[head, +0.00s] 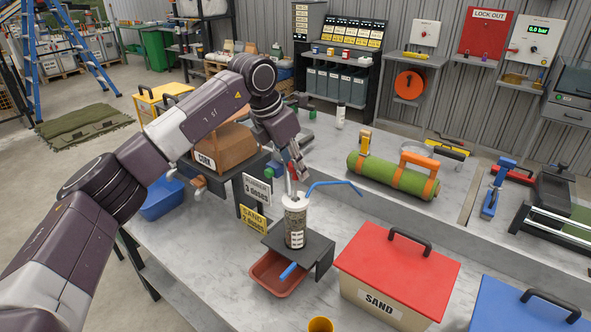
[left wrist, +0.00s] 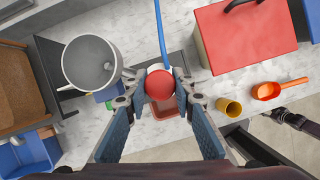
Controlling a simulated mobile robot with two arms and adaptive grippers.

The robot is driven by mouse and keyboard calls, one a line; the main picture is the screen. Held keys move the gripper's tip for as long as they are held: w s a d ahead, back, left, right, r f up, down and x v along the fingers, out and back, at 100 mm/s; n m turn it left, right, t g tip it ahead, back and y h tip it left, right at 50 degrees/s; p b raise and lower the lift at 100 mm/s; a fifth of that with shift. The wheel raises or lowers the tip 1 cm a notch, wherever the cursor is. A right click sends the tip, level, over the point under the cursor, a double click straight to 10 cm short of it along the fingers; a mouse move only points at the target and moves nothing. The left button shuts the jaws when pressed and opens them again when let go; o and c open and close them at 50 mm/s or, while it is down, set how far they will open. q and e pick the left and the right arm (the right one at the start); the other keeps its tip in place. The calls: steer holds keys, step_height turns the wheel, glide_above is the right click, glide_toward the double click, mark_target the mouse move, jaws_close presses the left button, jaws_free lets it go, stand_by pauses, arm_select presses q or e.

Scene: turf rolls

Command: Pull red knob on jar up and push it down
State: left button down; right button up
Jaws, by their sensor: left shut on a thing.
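The jar (head: 295,226) stands upright on a small black stand (head: 316,246) in the head view. It has a white top, dark contents and a blue tube (head: 335,184) bending off to the right. My left gripper (head: 297,172) reaches down from above the jar. In the left wrist view the red knob (left wrist: 160,85) sits between the two fingers, which are closed on it. In the head view the fingers mostly hide the knob. The jar body is hidden below the knob in the wrist view. A dark jointed part, seemingly my right gripper (left wrist: 280,116), shows at the wrist view's right; its fingers are unclear.
A red tray (head: 276,275) lies under the stand. A red-lidded sand box (head: 385,300) is close on the right, with a yellow cup (head: 320,325) in front. A green turf roll (head: 392,174) lies behind right.

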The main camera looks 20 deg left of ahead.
arm_select(q)
steer(key=c, duration=2)
jaws_free()
steer(key=shift+w+r, duration=0.15)
steer(key=shift+r, duration=0.2)
steer(key=o, duration=0.4)
steer(key=v, duration=1.2)
steer(key=shift+s, duration=0.2)
